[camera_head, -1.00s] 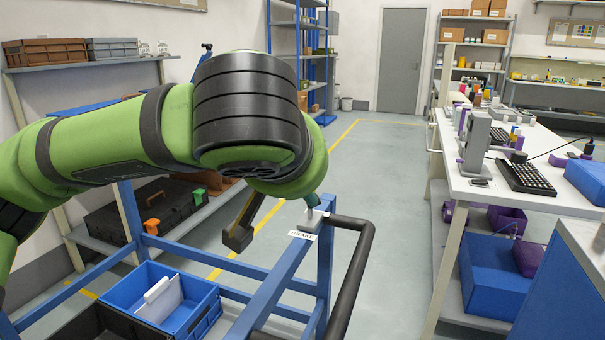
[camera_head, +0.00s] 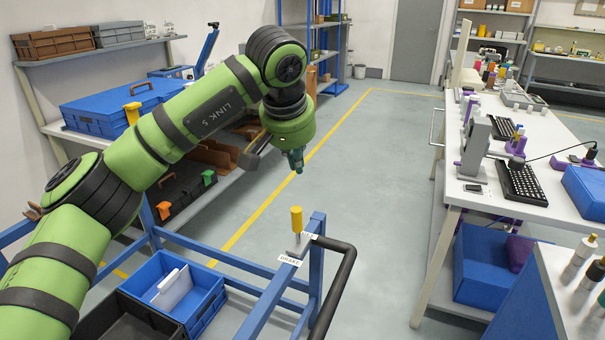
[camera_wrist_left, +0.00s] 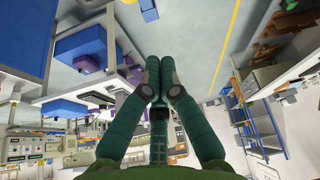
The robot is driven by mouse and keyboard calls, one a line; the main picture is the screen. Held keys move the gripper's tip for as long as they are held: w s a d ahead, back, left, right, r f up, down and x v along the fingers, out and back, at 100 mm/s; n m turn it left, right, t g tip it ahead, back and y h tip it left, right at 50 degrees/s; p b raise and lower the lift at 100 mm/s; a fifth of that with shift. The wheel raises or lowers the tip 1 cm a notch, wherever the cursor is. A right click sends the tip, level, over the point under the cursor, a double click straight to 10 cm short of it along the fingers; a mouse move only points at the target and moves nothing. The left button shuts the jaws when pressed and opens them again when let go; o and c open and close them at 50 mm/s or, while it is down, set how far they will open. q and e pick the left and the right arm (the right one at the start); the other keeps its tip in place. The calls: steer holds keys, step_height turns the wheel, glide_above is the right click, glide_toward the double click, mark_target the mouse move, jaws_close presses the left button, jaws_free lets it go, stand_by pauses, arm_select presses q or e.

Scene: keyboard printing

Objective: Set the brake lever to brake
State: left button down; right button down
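The brake lever (camera_head: 296,220) has an upright yellow handle on a grey base, on the blue frame of a cart. A white label reading BRAKE (camera_head: 289,260) lies on the rail just in front of it. Another white label behind the base is partly hidden. My left gripper (camera_head: 296,162) hangs above the lever's handle in the head view, apart from it. In the left wrist view its dark green fingers (camera_wrist_left: 160,78) come together at the tips with nothing between them. My right gripper is not in view.
The cart has a black push handle (camera_head: 338,275) at its right and holds a blue bin (camera_head: 205,300). A white workbench (camera_head: 470,190) with a keyboard (camera_head: 524,183) stands to the right. Shelving with a blue case (camera_head: 110,108) is at the left. Open floor lies between.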

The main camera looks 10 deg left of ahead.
mark_target(298, 225)
arm_select(q)
steer(key=f, duration=0.3)
steer(key=f+p, duration=0.1)
steer(key=f, duration=0.2)
steer(key=w+f+p, duration=0.1)
steer(key=f, duration=0.2)
steer(key=shift+s+f+p, duration=0.1)
steer(key=shift+s+p, duration=0.25)
steer(key=shift+s, duration=0.2)
